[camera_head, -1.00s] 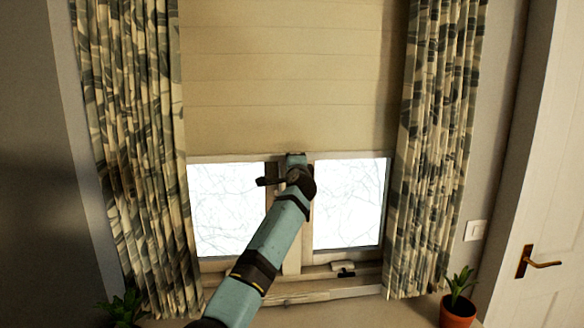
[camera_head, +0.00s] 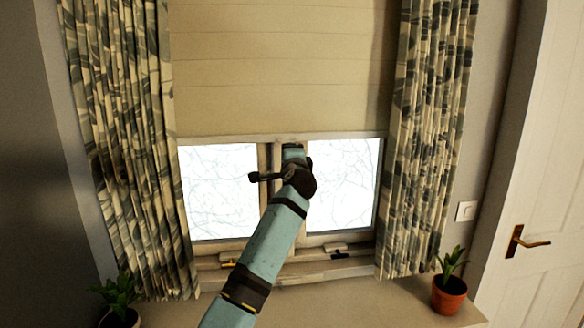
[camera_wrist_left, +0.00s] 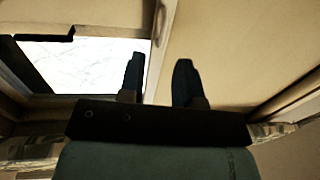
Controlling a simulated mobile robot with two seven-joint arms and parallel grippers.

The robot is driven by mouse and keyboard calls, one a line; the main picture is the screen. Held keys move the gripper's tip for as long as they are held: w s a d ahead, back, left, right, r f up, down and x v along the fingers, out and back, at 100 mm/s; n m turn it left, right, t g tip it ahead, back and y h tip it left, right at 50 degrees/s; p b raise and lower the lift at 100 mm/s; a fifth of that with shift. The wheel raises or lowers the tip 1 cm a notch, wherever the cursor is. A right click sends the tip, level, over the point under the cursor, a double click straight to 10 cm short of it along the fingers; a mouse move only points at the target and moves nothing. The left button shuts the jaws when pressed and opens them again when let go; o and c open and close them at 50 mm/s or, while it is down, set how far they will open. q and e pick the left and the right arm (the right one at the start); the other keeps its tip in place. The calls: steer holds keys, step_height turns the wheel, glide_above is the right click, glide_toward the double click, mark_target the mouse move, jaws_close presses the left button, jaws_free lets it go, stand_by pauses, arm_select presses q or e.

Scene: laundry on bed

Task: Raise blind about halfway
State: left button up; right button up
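The beige blind (camera_head: 280,75) hangs in flat horizontal folds over the upper part of the window. Its pale bottom edge lies level across the window, with bare panes (camera_head: 340,185) below it. Its top is out of view. My left arm reaches up to the middle of the window, and its end is just below the blind's bottom edge; the fingers are hidden there. In the left wrist view my left gripper (camera_wrist_left: 159,72) has its two dark fingers apart. A pale strip, seemingly the blind's edge or window frame, shows between them. My right gripper is not in view.
Patterned curtains (camera_head: 120,140) hang at both sides of the window. A potted plant (camera_head: 449,285) stands at the lower right, and another plant (camera_head: 119,300) at the lower left. A white door (camera_head: 545,200) is at the right. The sill between the plants looks mostly clear.

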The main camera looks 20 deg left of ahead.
arm_select(q)
steer(key=v, duration=0.5)
steer(key=shift+s+d+b, duration=0.1)
steer(key=shift+s+b, duration=0.05)
steer(key=shift+b, duration=0.25)
steer(key=s+d+f+n+g+h, duration=0.1)
steer(key=s+d+f+h, duration=0.3)
steer(key=f, duration=0.7)
steer(key=s+f+h+p, duration=0.1)
steer(key=s+f, duration=0.5)
steer(key=f, duration=0.6)
steer(key=s+d+f+n+g+h, duration=0.1)
steer(key=s+f+h, duration=0.3)
steer(key=f, duration=0.7)
steer(key=s+d+f+n+g+h, duration=0.1)
steer(key=s+f, duration=0.4)
steer(key=s, duration=0.5)
steer(key=s+d+f+n+g+h+p, duration=0.1)
steer(key=s+d+f+n, duration=0.2)
steer(key=s, duration=0.8)
steer(key=s+d+f+n+g+h, duration=0.1)
steer(key=s+f+n+h, duration=0.1)
steer(key=s+f, duration=0.5)
steer(key=s, duration=0.4)
steer(key=shift+d+f+n+g, duration=0.2)
steer(key=shift+d+n+g, duration=0.1)
steer(key=shift+d+n, duration=0.1)
